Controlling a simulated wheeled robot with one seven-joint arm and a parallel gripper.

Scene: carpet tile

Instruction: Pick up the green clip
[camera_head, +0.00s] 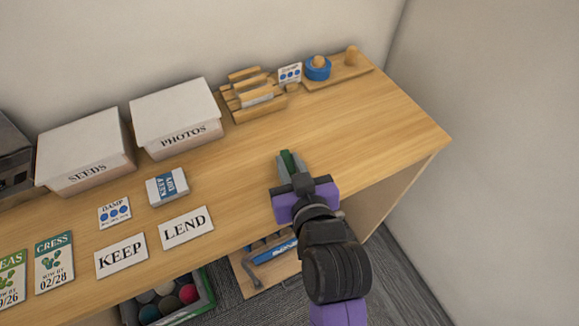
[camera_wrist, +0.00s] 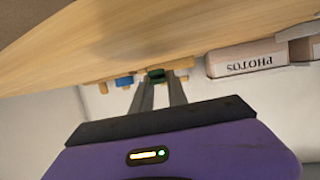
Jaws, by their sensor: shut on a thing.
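The green clip (camera_head: 287,159) is between the fingertips of my gripper (camera_head: 292,168), over the right part of the wooden tabletop. In the wrist view the green clip (camera_wrist: 155,75) sits at the ends of the two grey fingers of my gripper (camera_wrist: 158,84), which are shut on it. Most of the clip is hidden by the fingers. I cannot tell how far it is above the table.
White boxes marked SEEDS (camera_head: 85,155) and PHOTOS (camera_head: 176,120) stand at the back left. A wooden rack (camera_head: 252,95) and a wooden tray (camera_head: 340,73) are at the back. LEND (camera_head: 186,227) and KEEP (camera_head: 120,256) cards lie in front. The tabletop (camera_head: 385,120) right of my gripper is clear.

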